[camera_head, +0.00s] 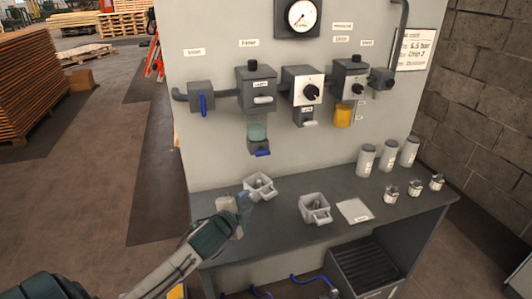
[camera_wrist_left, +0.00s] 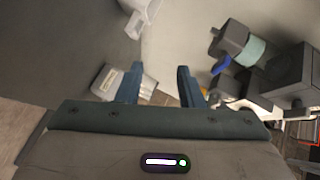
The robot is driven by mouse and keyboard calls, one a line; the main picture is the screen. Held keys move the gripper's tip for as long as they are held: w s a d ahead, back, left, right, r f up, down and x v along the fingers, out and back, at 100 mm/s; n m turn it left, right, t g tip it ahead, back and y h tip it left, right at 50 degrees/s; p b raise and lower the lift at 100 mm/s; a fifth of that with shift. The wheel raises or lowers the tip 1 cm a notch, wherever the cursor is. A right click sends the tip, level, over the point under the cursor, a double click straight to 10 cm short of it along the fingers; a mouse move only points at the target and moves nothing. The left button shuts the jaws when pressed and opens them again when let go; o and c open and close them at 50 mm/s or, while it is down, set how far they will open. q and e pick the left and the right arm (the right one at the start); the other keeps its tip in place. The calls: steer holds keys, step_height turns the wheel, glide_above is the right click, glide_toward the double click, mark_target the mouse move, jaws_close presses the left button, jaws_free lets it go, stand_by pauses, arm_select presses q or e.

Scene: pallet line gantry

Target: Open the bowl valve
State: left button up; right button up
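The filter unit (camera_head: 257,85) hangs on the panel with a teal bowl (camera_head: 257,130) under it. Below the bowl is a dark valve block with a blue lever (camera_head: 262,153), the bowl valve. In the left wrist view the teal bowl (camera_wrist_left: 251,50) and the blue lever (camera_wrist_left: 221,65) are at upper right, beyond the fingers. My left gripper (camera_head: 245,197) is over the bench's left end, below and left of the valve, apart from it. The left wrist view shows its fingers (camera_wrist_left: 158,84) apart with nothing between them. My right gripper is not in view.
A grey handled container (camera_head: 260,186) stands close to my left gripper. Another (camera_head: 315,209) stands right of it on the bench (camera_head: 285,232). A second blue lever (camera_head: 203,103) is on the inlet valve. Bottles (camera_head: 366,160) and small metal parts (camera_head: 391,192) stand at right.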

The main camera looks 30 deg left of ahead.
mark_target(265, 151)
arm_select(q)
steer(key=w+a+r+m+t+h, duration=0.1)
steer(key=w+a+r+m+t, duration=0.2)
steer(key=w+r+m, duration=0.4)
steer(key=w+p, duration=0.1)
steer(key=w, duration=0.1)
steer(key=w+r+n+p, duration=0.1)
steer(key=w, duration=0.2)
steer(key=w+n+p, duration=0.1)
steer(key=w, duration=0.1)
steer(key=shift+w+r, duration=0.2)
steer(key=shift+w, duration=0.15)
steer(key=shift+w+f, duration=0.1)
steer(key=shift+w, duration=0.45)
steer(key=shift+a, duration=0.1)
jaws_close()
